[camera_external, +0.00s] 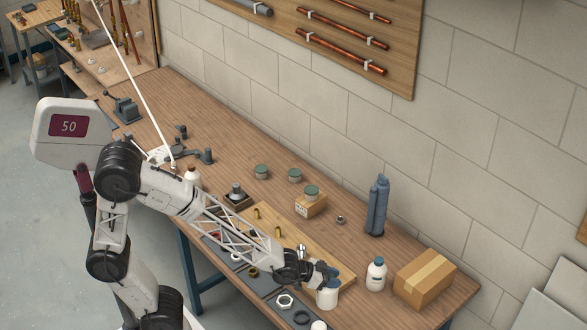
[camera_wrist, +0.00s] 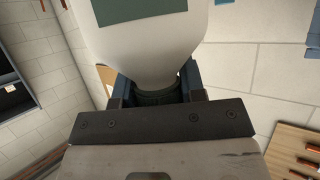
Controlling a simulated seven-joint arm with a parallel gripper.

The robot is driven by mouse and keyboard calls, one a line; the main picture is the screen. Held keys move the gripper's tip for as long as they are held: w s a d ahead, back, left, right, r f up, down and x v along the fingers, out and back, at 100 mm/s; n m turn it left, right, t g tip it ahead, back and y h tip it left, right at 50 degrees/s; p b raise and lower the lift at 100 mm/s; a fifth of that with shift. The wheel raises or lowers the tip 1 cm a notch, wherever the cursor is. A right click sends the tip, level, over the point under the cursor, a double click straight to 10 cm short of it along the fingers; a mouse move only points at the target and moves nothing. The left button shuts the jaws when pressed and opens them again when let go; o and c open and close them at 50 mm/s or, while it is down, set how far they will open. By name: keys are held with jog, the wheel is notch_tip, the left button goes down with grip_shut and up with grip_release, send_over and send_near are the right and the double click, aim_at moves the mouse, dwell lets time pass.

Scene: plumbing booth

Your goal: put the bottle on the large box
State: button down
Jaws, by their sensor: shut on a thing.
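My gripper (camera_external: 328,278) is shut on the neck of a white bottle (camera_external: 327,298), near the front edge of the workbench. In the wrist view the bottle (camera_wrist: 150,45) fills the top middle, with a dark green label, and its neck sits between the blue-grey fingers (camera_wrist: 158,88). I cannot tell whether its base touches the bench. The large box (camera_external: 425,278), brown cardboard with a tape strip, stands closed at the right end of the bench, to the right of my gripper. Its top is bare.
Another white bottle (camera_external: 376,275) with a blue cap stands between my gripper and the large box. A small box (camera_external: 311,206) carries a tin (camera_external: 312,191). A blue-grey upright object (camera_external: 377,206) stands near the wall. A wooden board (camera_external: 285,240) lies behind my forearm.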

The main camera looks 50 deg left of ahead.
jog(key=w+d+r, duration=0.2)
jog(key=w+r, duration=0.1)
jog(key=w, duration=0.4)
jog(key=w+d+r, duration=0.3)
jog(key=w, duration=0.4)
jog(key=w+d+r, duration=0.3)
jog(key=w, duration=0.5)
jog(key=shift+w+d+f, duration=0.1)
jog(key=shift+w, duration=0.05)
jog(key=w+d, duration=0.4)
jog(key=w, duration=0.2)
jog(key=w+d+f, duration=0.1)
jog(key=w+d, duration=0.2)
jog(key=w, duration=0.4)
jog(key=shift+w+d+f, duration=0.25)
jog(key=shift+w+d, duration=0.05)
jog(key=shift+d, duration=0.1)
jog(key=shift+f, duration=1.85)
